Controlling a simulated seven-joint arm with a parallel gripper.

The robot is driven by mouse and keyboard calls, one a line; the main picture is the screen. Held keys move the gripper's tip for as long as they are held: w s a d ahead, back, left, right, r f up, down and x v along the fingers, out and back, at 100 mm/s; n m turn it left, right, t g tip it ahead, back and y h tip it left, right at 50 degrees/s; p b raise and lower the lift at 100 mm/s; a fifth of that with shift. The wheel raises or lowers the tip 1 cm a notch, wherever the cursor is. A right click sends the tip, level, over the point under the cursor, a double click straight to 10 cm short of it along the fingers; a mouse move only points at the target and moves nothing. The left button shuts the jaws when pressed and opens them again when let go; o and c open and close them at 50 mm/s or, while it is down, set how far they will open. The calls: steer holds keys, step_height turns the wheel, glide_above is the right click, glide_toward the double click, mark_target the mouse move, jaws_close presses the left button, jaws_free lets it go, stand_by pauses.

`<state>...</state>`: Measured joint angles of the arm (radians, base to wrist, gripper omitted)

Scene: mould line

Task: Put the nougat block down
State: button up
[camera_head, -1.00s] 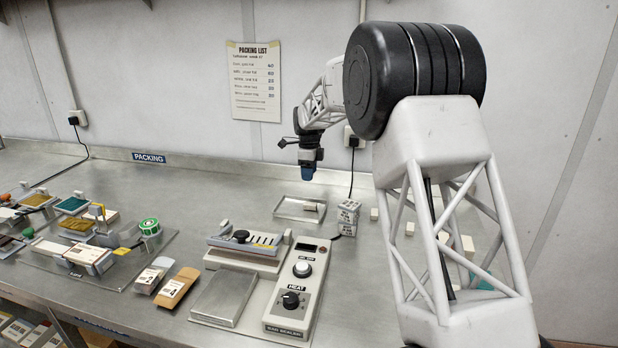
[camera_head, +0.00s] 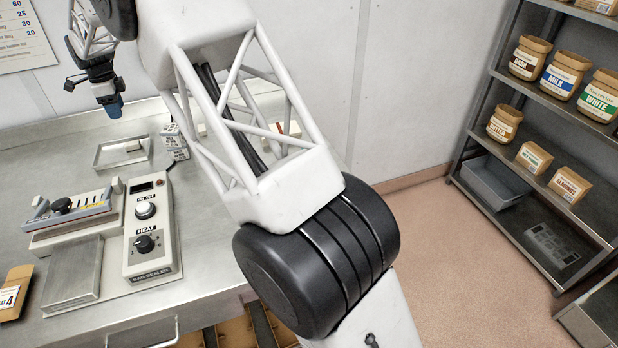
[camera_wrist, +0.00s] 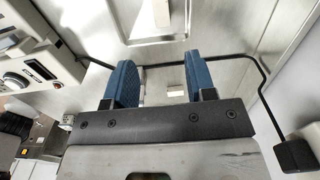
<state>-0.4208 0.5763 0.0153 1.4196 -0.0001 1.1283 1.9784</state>
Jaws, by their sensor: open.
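No label tells which block is the nougat. The gap between the fingertips is too small to read in the head view.
A bar sealer (camera_head: 147,225) with knobs stands left of my arm, beside a flat metal plate (camera_head: 75,272).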

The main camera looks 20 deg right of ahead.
steer(key=s+d+r+n, duration=0.3)
steer(key=s+d+r, duration=0.2)
steer(key=s+d, duration=0.4)
steer(key=s+d+r+n+t, duration=0.1)
steer(key=s+d+r+n, duration=0.1)
steer(key=s+d+r, duration=0.5)
steer(key=s+d+r+n, duration=0.3)
steer(key=s+d+r, duration=0.1)
steer(key=s+d, duration=0.6)
steer(key=s+d+f+n, duration=0.2)
steer(key=s+d, duration=0.3)
steer(key=s, duration=0.7)
steer(key=s+d+f+n+t, duration=0.1)
steer(key=s+d+f+n, duration=0.2)
steer(key=s, duration=0.8)
steer(key=s+d+f+n, duration=0.3)
steer(key=s+d, duration=0.4)
steer(key=s, duration=0.5)
steer(key=shift+s+n+t, duration=0.3)
steer(key=shift+s+n, duration=0.05)
steer(key=shift+n, duration=0.45)
steer(key=shift+d+f, duration=0.1)
steer(key=o, duration=0.6)
steer(key=shift+c, duration=0.2)
steer(key=shift+w, duration=0.15)
